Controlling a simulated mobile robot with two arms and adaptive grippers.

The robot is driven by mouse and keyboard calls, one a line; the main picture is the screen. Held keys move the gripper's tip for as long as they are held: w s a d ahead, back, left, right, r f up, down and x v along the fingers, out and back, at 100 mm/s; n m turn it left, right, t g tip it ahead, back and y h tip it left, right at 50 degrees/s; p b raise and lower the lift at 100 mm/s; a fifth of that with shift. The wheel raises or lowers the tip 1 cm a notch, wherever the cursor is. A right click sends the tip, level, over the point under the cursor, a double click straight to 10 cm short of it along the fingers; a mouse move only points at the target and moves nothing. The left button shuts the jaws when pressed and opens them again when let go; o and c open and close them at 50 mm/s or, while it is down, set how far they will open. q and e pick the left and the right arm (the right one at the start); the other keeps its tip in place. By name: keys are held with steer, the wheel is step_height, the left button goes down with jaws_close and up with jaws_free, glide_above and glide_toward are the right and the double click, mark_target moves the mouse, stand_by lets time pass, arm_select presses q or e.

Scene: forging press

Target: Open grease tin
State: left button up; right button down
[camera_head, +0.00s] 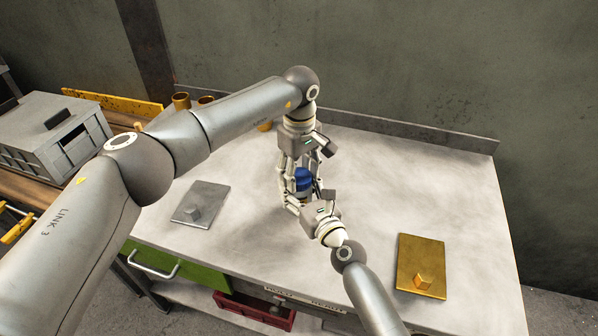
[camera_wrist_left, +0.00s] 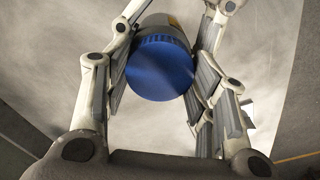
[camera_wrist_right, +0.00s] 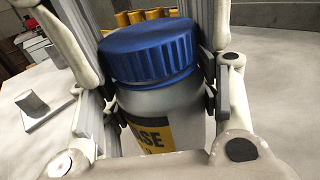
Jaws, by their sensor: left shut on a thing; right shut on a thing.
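The grease tin is a pale grey jar (camera_wrist_right: 185,127) with a yellow and black label and a ribbed blue lid (camera_wrist_right: 148,55). In the head view the lid (camera_head: 303,179) shows between my two grippers above the worktable. My left gripper (camera_head: 296,174) comes from above and is shut on the lid; the left wrist view looks down on the lid's round top (camera_wrist_left: 160,82) between the fingers. My right gripper (camera_head: 301,197) comes from the front and is shut on the jar body, a finger on each side. The lid sits on the jar. The jar's base is hidden.
A grey plate with a small block (camera_head: 200,205) lies left on the table, and a golden plate with a block (camera_head: 421,266) lies right. Yellow cups (camera_head: 181,101) and a grey case (camera_head: 45,135) stand at the left. A raised rim (camera_head: 420,131) runs along the back.

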arm_select(q)
steer(key=n, duration=0.7)
steer(key=shift+n, duration=0.3)
arm_select(e)
steer(key=shift+f, duration=0.1)
arm_select(q)
steer(key=n, duration=0.6)
arm_select(e)
steer(key=shift+d, duration=0.1)
arm_select(q)
steer(key=n, duration=2)
steer(key=shift+n, duration=0.4)
steer(key=n, duration=0.8)
steer(key=shift+r, duration=0.1)
steer(key=shift+r, duration=0.2)
